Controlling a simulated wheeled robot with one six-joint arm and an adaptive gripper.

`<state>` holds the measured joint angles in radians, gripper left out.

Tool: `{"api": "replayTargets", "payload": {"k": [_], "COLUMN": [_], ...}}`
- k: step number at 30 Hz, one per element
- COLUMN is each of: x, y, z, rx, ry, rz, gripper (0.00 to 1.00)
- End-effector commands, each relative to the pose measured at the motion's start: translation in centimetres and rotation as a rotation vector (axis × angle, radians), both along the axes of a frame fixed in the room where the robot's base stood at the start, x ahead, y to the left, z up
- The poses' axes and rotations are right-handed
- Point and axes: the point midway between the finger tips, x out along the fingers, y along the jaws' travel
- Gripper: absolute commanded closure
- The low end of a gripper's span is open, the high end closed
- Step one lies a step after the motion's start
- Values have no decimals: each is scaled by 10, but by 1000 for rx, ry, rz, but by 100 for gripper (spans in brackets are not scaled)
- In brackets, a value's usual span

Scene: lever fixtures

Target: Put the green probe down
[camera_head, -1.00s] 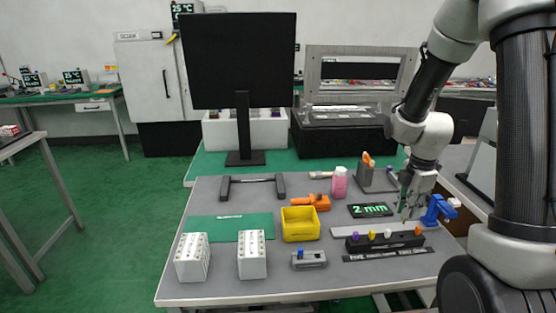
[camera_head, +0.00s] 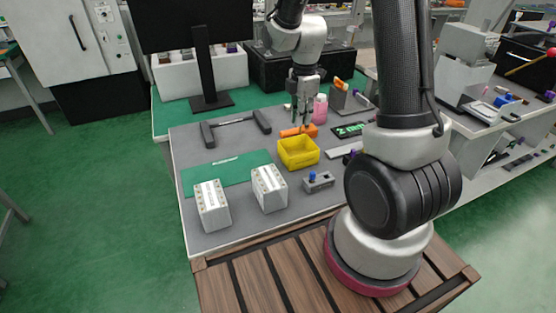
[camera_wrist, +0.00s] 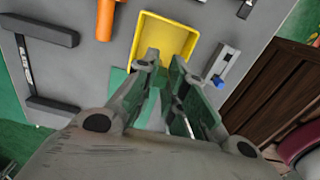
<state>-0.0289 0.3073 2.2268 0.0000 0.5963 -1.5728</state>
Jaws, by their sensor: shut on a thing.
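My gripper (camera_head: 302,122) is above the worktable, near the orange tool and just behind the yellow bin (camera_head: 298,152) in the head view. In the wrist view my gripper (camera_wrist: 165,60) has its two fingers, with green inner faces, close together, and the yellow bin (camera_wrist: 142,32) lies beyond their tips. The fingers are shut on the green probe, which is small and hard to tell apart from the green finger faces. Its tip and tilt cannot be made out. The black probe rack seen earlier is hidden behind my arm now.
An orange tool (camera_head: 290,133) lies behind the bin. A pink bottle (camera_head: 320,108) and a grey holder (camera_head: 345,101) stand at the back. Two white blocks (camera_head: 212,206) and a grey fixture with a blue knob (camera_head: 318,182) are in front. The green mat (camera_head: 222,172) is bare at the left.

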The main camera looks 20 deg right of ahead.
Motion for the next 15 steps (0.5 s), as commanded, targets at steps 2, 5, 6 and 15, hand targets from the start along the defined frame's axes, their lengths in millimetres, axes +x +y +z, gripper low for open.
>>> {"api": "replayTargets", "payload": {"k": [2,5,6,15], "x": [-1,-3,-3,-3], "y": [0,0,0,0], "z": [-3,-18,-27,-68], "rx": [0,0,0,0], "ry": [7,16,17,14], "rz": [-17,-33,-36,-35], "gripper": [100,100,100,100]}}
